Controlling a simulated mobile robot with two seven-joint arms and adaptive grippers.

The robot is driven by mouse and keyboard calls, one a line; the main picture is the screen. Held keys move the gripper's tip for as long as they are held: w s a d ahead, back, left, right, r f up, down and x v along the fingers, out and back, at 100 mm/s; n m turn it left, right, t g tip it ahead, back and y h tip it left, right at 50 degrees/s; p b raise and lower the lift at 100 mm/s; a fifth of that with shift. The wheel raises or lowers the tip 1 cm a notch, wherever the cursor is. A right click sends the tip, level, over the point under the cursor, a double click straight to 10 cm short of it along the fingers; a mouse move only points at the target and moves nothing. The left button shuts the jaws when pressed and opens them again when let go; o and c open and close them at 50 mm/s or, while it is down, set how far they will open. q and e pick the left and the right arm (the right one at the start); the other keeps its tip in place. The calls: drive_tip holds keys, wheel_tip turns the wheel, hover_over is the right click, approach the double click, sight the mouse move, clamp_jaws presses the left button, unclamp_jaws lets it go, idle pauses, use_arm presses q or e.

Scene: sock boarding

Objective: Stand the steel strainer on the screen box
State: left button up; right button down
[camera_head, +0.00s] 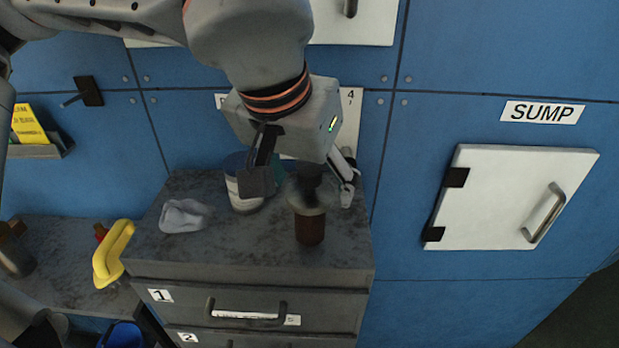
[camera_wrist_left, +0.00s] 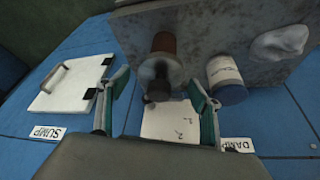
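My left gripper (camera_head: 303,184) points down over the grey cabinet top with its two fingers spread apart. In the left wrist view its open fingers (camera_wrist_left: 156,88) reach either side of a rounded grey metal piece (camera_wrist_left: 160,70) with a dark brown cylinder (camera_wrist_left: 163,43). In the head view this grey piece (camera_head: 306,197) and brown cylinder (camera_head: 309,230) stand near the cabinet's right edge. It may be the steel strainer; I cannot be sure. No clear gap or contact with the fingers can be told. I cannot make out the screen box. My right gripper is not in view.
A white-labelled blue can (camera_head: 243,190) stands left of the gripper, and a crumpled white cloth (camera_head: 185,215) lies farther left. A yellow handle-shaped object (camera_head: 112,253) is beside the cabinet. The blue wall (camera_head: 405,220) carries a white SUMP hatch (camera_head: 510,197). The cabinet's front has bare space.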

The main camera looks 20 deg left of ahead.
use_arm(q)
drive_tip(key=shift+r, duration=0.3)
drive_tip(key=p+v, duration=0.1)
drive_tip(key=v, duration=1)
drive_tip(key=shift+s+r, duration=0.2)
drive_tip(key=shift+r, duration=0.15)
